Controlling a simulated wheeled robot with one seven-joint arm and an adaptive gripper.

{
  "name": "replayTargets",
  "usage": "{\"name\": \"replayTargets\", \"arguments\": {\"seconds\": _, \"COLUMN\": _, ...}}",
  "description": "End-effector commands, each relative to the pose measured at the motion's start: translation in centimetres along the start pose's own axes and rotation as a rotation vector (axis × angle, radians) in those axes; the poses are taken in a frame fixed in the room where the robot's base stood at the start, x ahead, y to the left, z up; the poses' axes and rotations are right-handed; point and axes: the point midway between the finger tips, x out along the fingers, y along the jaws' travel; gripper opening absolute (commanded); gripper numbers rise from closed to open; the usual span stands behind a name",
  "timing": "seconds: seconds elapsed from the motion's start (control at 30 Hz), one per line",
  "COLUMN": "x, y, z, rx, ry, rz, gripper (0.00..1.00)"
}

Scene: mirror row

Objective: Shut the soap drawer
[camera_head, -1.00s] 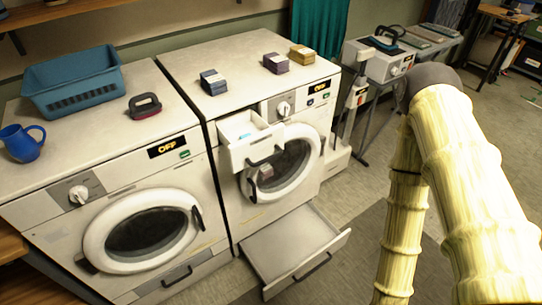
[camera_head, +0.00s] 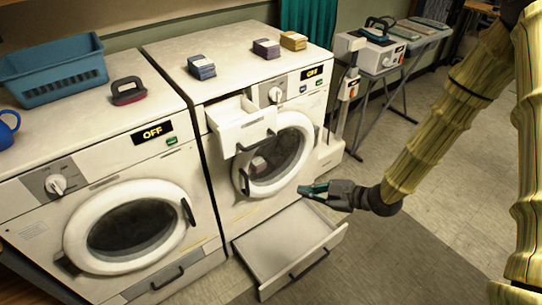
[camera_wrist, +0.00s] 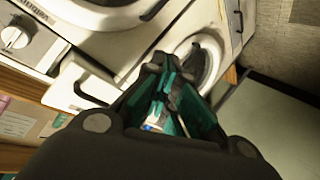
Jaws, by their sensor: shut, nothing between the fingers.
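The soap drawer (camera_head: 240,128) is a white box pulled out of the upper left front of the right-hand washing machine (camera_head: 205,195), with a dark handle on its face. My gripper (camera_head: 303,190) is shut and empty, with teal fingers. It is in front of the right side of that machine, lower than the soap drawer and to its right, apart from it. In the wrist view the shut fingers (camera_wrist: 162,82) point towards white machine fronts. I cannot clearly tell the soap drawer there.
A lower drawer (camera_head: 285,243) stands open below the round door (camera_head: 278,155). A blue basket (camera_head: 52,70) stands at the left. The floor at the right is open.

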Motion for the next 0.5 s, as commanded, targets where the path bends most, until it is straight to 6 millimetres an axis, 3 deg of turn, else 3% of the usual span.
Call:
{"name": "replayTargets", "arguments": {"seconds": 0.03, "x": -0.1, "y": 1.6, "z": -1.0, "rx": -0.11, "ry": 0.062, "rz": 0.006, "gripper": 0.0}}
{"name": "replayTargets", "arguments": {"seconds": 0.2, "x": -1.8, "y": 5.4, "z": -5.4, "rx": -0.486, "ry": 0.258, "rz": 0.01, "gripper": 0.0}}
{"name": "replayTargets", "arguments": {"seconds": 0.3, "x": -3.1, "y": 6.7, "z": -7.4, "rx": -0.683, "ry": 0.35, "rz": 0.013, "gripper": 0.0}}
{"name": "replayTargets", "arguments": {"seconds": 0.5, "x": -5.3, "y": 7.9, "z": -9.6, "rx": -0.941, "ry": 0.465, "rz": 0.014, "gripper": 0.0}}
